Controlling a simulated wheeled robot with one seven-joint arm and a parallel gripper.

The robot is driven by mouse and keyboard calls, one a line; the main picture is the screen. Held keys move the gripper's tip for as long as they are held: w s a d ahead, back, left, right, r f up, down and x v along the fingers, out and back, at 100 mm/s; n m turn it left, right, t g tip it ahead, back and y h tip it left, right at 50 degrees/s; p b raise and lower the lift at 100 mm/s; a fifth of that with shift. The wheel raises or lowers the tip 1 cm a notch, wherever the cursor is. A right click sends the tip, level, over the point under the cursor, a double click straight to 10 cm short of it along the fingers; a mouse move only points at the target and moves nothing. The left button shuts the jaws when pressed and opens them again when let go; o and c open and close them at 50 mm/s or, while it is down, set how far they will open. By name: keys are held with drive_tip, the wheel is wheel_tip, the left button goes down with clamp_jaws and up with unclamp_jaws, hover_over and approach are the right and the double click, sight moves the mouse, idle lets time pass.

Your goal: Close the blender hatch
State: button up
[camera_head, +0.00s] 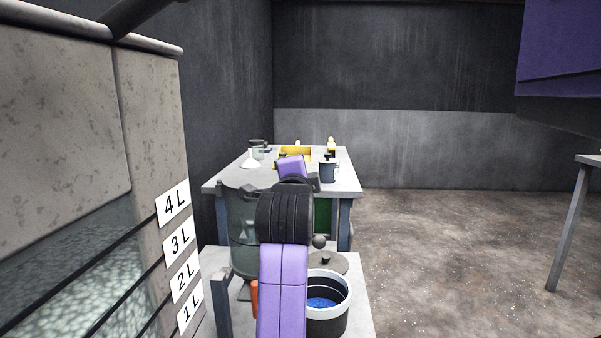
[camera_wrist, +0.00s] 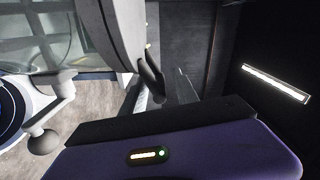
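The likely blender is a grey-green drum (camera_head: 245,232) on the low table, left of and partly behind my purple arm in the head view. I cannot make out for sure which part is its hatch. In the wrist view, a grey curved disc-like part (camera_wrist: 112,32) stands near a glassy vessel (camera_wrist: 40,40). A ball-ended lever (camera_wrist: 45,138) shows at the left; a ball knob (camera_head: 320,241) also shows right of my arm in the head view. My arm hides my gripper in the head view. Dark finger-like shapes show mid-frame in the wrist view, but their opening is unclear.
A workbench (camera_head: 345,181) with several items stands behind. A tank with litre labels (camera_head: 150,120) fills the left.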

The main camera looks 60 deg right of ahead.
drive_tip(key=v, duration=0.8)
drive_tip(key=shift+p, duration=0.45)
drive_tip(key=shift+s+d, duration=0.1)
drive_tip(key=shift+s, duration=0.05)
